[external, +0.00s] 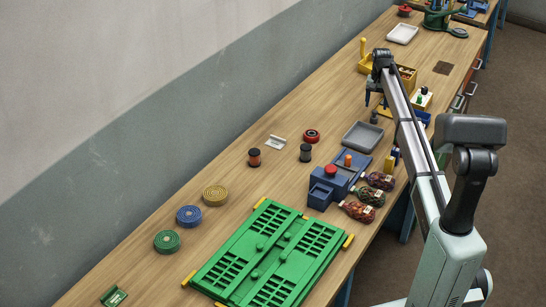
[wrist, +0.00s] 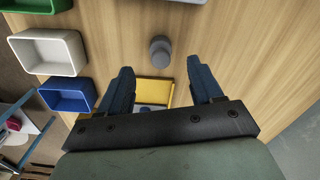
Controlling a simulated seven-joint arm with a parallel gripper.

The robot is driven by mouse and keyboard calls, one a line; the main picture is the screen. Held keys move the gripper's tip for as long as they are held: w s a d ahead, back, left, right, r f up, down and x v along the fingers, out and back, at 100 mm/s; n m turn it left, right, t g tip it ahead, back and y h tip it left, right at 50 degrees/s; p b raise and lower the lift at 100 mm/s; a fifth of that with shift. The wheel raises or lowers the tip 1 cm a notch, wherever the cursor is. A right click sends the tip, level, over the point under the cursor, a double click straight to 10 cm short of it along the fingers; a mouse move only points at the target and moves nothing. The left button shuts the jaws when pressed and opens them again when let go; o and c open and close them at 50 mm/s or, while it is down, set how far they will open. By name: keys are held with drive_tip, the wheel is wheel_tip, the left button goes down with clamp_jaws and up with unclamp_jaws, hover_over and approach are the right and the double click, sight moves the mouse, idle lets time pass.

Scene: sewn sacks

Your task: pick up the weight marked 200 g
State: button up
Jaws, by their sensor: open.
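A small grey cylindrical weight (wrist: 160,52) stands on the wooden table in the wrist view; no marking can be read on it. My gripper (wrist: 160,68) is open and empty, its two dark blue fingers spread to either side. The weight lies just beyond the fingertips, roughly centred between them and apart from both. In the external view my gripper (external: 376,98) hangs above the table beside the wall-side half of the bench, and a small dark grey piece (external: 374,117) shows just below it.
A white tray (wrist: 78,53), a blue tray (wrist: 88,95) and a green tray (wrist: 10,22) stand at the left of the wrist view. A yellow tray (wrist: 155,88) shows between the fingers. A grey tray (external: 345,137) lies nearer in the external view. Table right of the weight is clear.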

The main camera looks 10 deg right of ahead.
sight(375, 111)
drive_tip(key=shift+f, duration=3.3)
drive_tip(key=c, duration=1.2)
clamp_jaws()
drive_tip(key=shift+r, duration=0.2)
